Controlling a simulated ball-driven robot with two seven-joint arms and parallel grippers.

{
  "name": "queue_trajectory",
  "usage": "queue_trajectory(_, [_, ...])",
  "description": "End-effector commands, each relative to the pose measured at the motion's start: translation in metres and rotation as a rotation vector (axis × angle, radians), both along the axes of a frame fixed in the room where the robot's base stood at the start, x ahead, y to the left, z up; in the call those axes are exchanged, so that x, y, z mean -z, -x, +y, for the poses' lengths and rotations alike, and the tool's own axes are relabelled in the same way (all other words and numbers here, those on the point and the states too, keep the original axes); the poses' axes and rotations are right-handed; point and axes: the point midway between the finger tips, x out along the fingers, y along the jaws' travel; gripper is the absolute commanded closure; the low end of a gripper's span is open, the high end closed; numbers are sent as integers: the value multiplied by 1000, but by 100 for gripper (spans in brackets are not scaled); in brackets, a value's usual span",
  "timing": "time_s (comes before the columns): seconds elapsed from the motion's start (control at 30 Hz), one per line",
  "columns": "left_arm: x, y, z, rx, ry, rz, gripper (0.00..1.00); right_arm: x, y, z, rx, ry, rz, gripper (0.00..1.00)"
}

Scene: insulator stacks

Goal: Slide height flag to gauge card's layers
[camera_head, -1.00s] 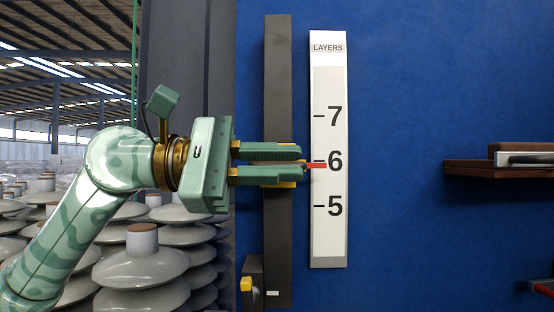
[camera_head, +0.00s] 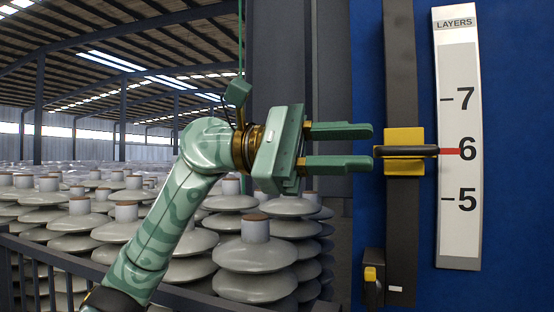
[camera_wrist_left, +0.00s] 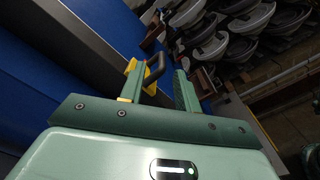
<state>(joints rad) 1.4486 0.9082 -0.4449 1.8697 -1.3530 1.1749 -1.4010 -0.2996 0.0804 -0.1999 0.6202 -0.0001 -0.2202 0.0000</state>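The height flag (camera_head: 404,164) is a yellow slider with a dark handle and a red pointer, on a dark vertical rail (camera_head: 401,75). Its red pointer is level with the 6 mark on the white gauge card (camera_head: 458,225), headed LAYERS and marked 7, 6 and 5. My left gripper (camera_head: 371,147) is open and empty just left of the flag, its fingers apart from the handle. In the left wrist view the yellow slider and its dark handle (camera_wrist_left: 154,71) show beyond the open fingers. My right gripper is not in view.
A small dark block with a yellow part (camera_head: 372,276) sits low beside the rail. Stacks of grey insulators (camera_head: 255,262) stand behind a dark railing (camera_head: 110,272) at the left. A blue panel (camera_head: 515,150) backs the card.

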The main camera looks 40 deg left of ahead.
Motion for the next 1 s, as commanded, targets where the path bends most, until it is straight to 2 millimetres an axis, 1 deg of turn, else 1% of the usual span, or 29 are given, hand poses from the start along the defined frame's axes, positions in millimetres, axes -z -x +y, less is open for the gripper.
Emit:
queue_trajectory(0.03, [4, 3, 15, -6, 3, 2, 67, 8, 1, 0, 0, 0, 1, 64])
queue_trajectory(0.2, [3, 16, 56, -4, 2, 4, 67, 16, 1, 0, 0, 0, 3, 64])
queue_trajectory(0.3, [2, 22, 74, -3, 1, 3, 67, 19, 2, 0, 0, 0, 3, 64])
queue_trajectory(0.4, [1, 26, 86, -1, 1, 2, 67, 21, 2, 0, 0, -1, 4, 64])
queue_trajectory(0.57, [0, 29, 93, 1, 1, 1, 67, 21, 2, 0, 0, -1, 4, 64])
queue_trajectory(1.0, [0, 29, 93, 1, 0, 1, 67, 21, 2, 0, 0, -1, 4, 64])
